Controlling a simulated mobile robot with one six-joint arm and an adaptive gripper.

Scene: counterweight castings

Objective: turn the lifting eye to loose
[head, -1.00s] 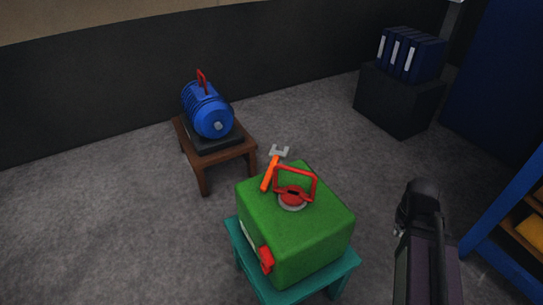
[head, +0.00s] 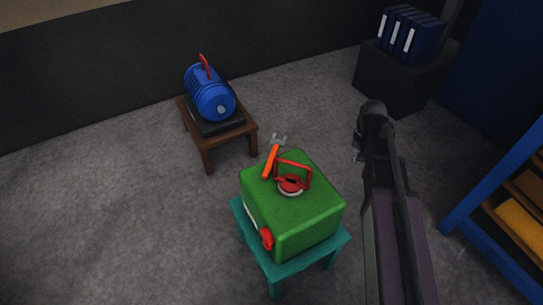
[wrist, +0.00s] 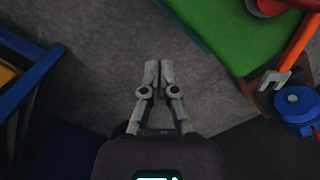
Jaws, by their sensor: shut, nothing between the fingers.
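The lifting eye (head: 292,183) is a red ring bail on a round red hub with a pale collar, on top of a green casting (head: 300,215). Its loop stands up from the hub. In the wrist view, part of a red piece on the casting shows at the top right edge (wrist: 272,6), beside the green top (wrist: 240,35). My gripper (wrist: 158,66) is shut and empty over bare floor, apart from the casting. In the head view my arm is right of the casting, and the fingertips are hard to make out.
The casting stands on a teal stool (head: 290,262). An orange-handled wrench (head: 270,162) lies at its back edge, its grey jaw overhanging. A blue motor (head: 210,95) sits on a brown stool (head: 207,140) behind. A blue shelf (head: 480,205) stands right. Floor between is clear.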

